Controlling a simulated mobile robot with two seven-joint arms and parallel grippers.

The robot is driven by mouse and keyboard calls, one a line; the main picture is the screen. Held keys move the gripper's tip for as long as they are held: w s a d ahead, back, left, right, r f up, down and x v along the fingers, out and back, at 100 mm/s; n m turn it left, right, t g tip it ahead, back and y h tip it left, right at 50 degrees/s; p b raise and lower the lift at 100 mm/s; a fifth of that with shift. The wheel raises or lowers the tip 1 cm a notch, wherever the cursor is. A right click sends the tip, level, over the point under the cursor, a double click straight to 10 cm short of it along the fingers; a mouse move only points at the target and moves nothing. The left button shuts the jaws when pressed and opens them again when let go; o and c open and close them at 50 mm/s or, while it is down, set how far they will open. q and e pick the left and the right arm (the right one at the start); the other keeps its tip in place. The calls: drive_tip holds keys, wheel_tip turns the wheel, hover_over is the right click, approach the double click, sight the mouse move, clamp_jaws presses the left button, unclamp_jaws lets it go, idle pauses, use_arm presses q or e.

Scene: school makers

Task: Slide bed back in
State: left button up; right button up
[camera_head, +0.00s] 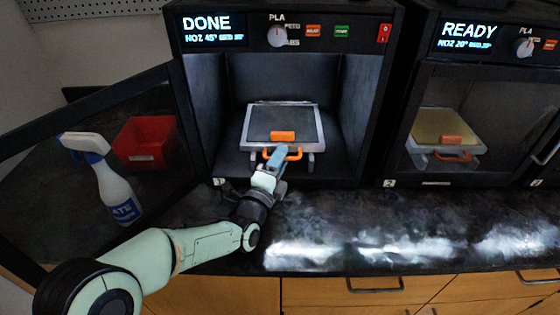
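The print bed (309,133) is a grey-framed dark plate inside the open left printer (360,120), whose display reads DONE. An orange block (283,136) lies on the bed near its front edge. The bed has an orange handle (294,155) at its front. My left gripper (276,158) reaches in from the lower left and is at the handle, overlapping it in the picture. Its fingers are small and partly hide the handle, so I cannot tell whether they grip it. My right gripper is not in view.
The left printer's door (95,105) stands open to the left. Through it show a spray bottle (118,192) and a red bin (147,142). A second printer (480,120), reading READY, stands at the right with its door shut. The dark counter (350,225) in front is clear.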

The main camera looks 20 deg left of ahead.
use_arm(q)
drive_tip(key=shift+s, duration=0.15)
drive_tip(key=p+v, duration=0.1)
drive_tip(key=v, duration=1.1)
drive_tip(key=shift+s, duration=0.15)
drive_tip(key=shift+s+f, duration=0.1)
drive_tip(key=shift+s, duration=0.4)
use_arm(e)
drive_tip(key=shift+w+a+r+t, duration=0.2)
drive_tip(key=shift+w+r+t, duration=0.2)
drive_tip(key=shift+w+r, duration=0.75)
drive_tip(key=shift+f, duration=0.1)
